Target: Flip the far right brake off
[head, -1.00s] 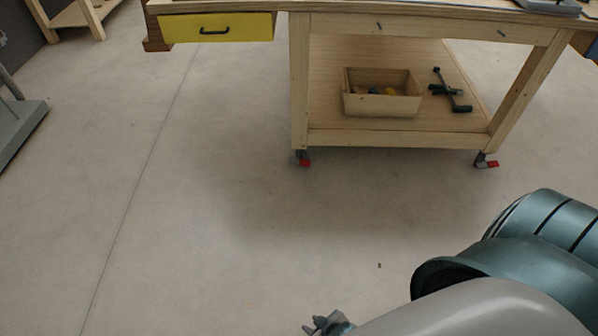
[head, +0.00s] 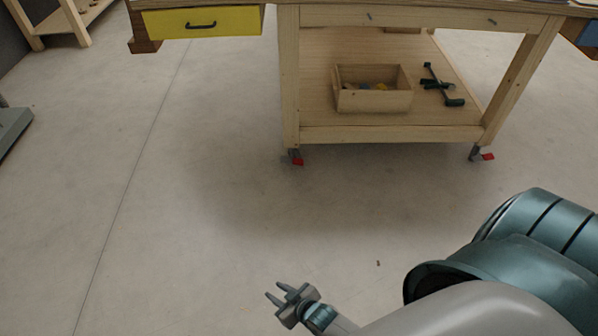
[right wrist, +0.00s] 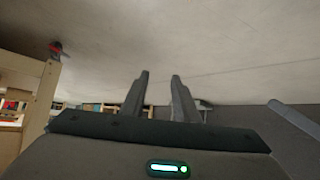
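The wooden workbench (head: 390,134) stands on casters. A red brake lever (head: 297,161) shows at its near left caster and another red brake lever (head: 487,156) at its near right caster. The far casters and their brakes cannot be made out in the head view. My right gripper (head: 274,291) is open and empty over bare floor, in front of the bench and apart from it. In the right wrist view its two fingers (right wrist: 157,78) are spread, and a red brake lever (right wrist: 56,47) shows by a bench leg at upper left; which one I cannot tell. My left gripper is out of view.
The lower shelf holds a wooden box (head: 373,101) with small items and a dark green tool (head: 440,86). A yellow drawer (head: 203,23) hangs under the top at left. The floor (head: 210,200) before the bench is clear.

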